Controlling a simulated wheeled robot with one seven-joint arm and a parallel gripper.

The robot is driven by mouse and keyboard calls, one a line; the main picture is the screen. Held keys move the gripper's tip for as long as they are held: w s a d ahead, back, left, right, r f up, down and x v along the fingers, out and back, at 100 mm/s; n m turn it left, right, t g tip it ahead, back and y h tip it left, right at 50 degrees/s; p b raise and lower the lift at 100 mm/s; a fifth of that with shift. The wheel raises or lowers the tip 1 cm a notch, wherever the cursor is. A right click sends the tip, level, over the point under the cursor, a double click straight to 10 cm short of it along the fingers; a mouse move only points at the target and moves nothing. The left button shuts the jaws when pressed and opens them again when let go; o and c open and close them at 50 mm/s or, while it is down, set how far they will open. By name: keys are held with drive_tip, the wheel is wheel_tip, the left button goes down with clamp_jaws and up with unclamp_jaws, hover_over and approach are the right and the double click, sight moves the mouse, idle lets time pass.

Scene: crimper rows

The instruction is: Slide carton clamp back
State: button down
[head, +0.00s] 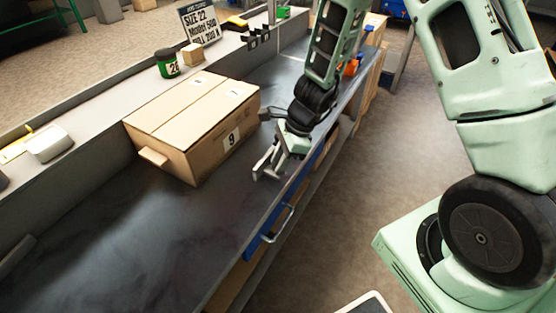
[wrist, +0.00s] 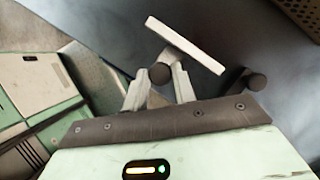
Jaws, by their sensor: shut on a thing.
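A closed tan carton (head: 190,120) labelled 9 sits on the dark bench, with a small wooden block (head: 152,157) against its near left end. My gripper (head: 268,168) is low over the bench to the right of the carton, apart from its labelled side. In the wrist view, my gripper (wrist: 159,90) is shut on a dark round post beneath a pale bar, which looks like the carton clamp (wrist: 187,46). A second dark round end (wrist: 256,83) shows to the right. In the head view, the clamp is hard to separate from my fingers.
The dark bench top (head: 110,235) is clear in front of the carton. A green jar (head: 167,63), a wooden block (head: 192,54) and a sign (head: 199,20) stand on the ledge behind. A blue drawer front with a handle (head: 277,226) is below the bench edge.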

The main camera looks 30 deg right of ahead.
drive_tip(key=c, duration=1.1)
unclamp_jaws()
drive_tip(key=shift+s+d, duration=0.2)
drive_tip(key=shift+s, duration=0.05)
drive_tip(key=shift+c, duration=0.2)
drive_tip(key=shift+r, duration=0.1)
drive_tip(key=p+v, duration=0.5)
drive_tip(key=v, duration=1.2)
drive_tip(key=shift+r+p, duration=0.2)
drive_tip(key=shift+p, duration=0.15)
drive_tip(key=s+a+r+n+g+h+p, duration=0.15)
drive_tip(key=s+a+r+n+p, duration=0.35)
drive_tip(key=s+a+r+n, duration=0.65)
drive_tip(key=s+a+r+n+h+p, duration=0.2)
drive_tip(key=s+a+r+n, duration=0.3)
drive_tip(key=s+n, duration=0.5)
drive_tip(key=r+n+p, duration=0.1)
drive_tip(key=n, duration=0.5)
drive_tip(key=shift+s+t+p, duration=0.15)
drive_tip(key=shift+t+p, duration=0.2)
drive_tip(key=shift+p, duration=0.05)
